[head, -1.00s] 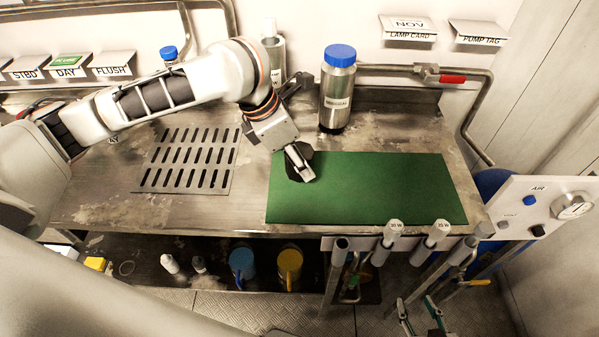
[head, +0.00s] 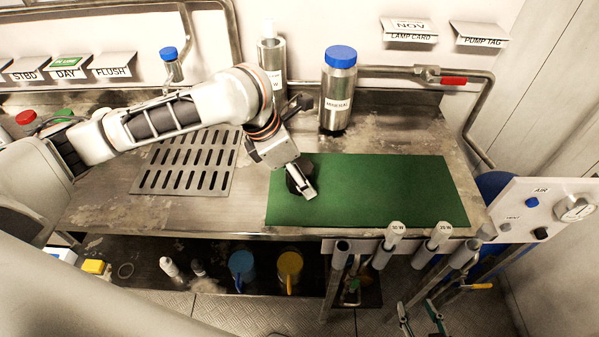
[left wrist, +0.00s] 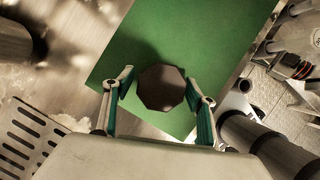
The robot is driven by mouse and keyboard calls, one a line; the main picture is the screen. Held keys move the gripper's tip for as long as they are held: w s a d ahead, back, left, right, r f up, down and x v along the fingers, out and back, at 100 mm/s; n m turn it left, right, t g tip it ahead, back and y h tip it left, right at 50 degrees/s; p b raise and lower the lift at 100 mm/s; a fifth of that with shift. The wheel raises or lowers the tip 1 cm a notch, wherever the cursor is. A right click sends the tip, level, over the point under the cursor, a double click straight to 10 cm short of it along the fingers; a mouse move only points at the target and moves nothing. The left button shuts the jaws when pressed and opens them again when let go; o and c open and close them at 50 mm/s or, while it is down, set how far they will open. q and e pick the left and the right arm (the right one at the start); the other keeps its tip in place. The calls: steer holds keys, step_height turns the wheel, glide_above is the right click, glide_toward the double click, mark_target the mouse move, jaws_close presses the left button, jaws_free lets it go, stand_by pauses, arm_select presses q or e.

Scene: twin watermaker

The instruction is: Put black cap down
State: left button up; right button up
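The black cap (head: 296,178) is a dark, thick disc over the left part of the green mat (head: 390,190). My left gripper (head: 306,187) reaches down to it from the left and partly hides it. The cap is on or just above the mat; I cannot tell which. My right gripper (head: 420,318) is low at the bottom right, its fingers apart and empty.
A steel bottle with a blue lid (head: 338,95) stands behind the mat, with an open metal cylinder (head: 272,65) left of it. A slotted drain (head: 185,165) is left of the mat. Grey labelled tubes (head: 390,245) line the front edge. The mat's right half is clear.

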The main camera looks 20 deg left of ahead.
arm_select(q)
steer(key=shift+r, duration=0.2)
steer(key=p+v, duration=0.2)
steer(key=v, duration=1)
